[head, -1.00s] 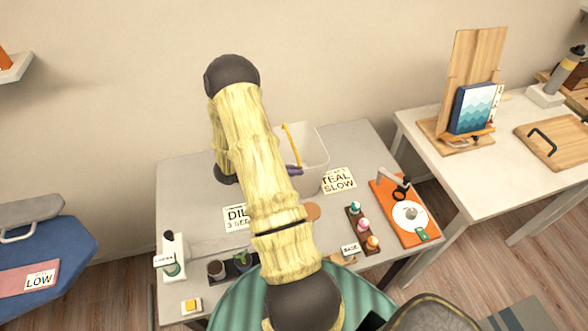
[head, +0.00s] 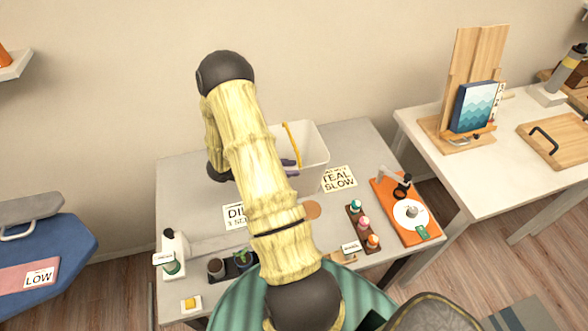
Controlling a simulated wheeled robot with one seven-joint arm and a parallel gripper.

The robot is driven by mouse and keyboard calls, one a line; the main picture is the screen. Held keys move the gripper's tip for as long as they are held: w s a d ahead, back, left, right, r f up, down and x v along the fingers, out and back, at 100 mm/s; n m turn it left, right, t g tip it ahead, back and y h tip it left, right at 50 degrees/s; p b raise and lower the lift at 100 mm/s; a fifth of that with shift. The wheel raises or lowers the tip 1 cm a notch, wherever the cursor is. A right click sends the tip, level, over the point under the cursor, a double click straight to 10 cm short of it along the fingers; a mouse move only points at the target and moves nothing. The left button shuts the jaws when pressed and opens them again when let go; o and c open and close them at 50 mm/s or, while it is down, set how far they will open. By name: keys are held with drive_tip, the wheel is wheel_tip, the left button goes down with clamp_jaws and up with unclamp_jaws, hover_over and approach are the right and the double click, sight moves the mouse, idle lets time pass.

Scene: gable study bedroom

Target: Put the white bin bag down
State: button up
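A white, open-topped, bag-like container (head: 312,158) with a yellow strip on its near side stands at the back of the grey table, partly behind my arm. I take it for the white bin bag, but its lower left is hidden. My arm rises across the middle of the head view and bends down again behind itself, so my gripper is mostly hidden. A small dark purple piece (head: 289,167) shows at the arm's right edge, in front of the container. It may be a fingertip. I cannot tell whether it touches the container or whether the gripper is open.
A white table (head: 480,180) stands right, a blue ironing board (head: 45,240) left. The table's back left is bare.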

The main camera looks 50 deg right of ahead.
drive_tip(key=b+v, duration=0.2)
drive_tip(key=v, duration=0.8)
drive_tip(key=shift+w, duration=0.1)
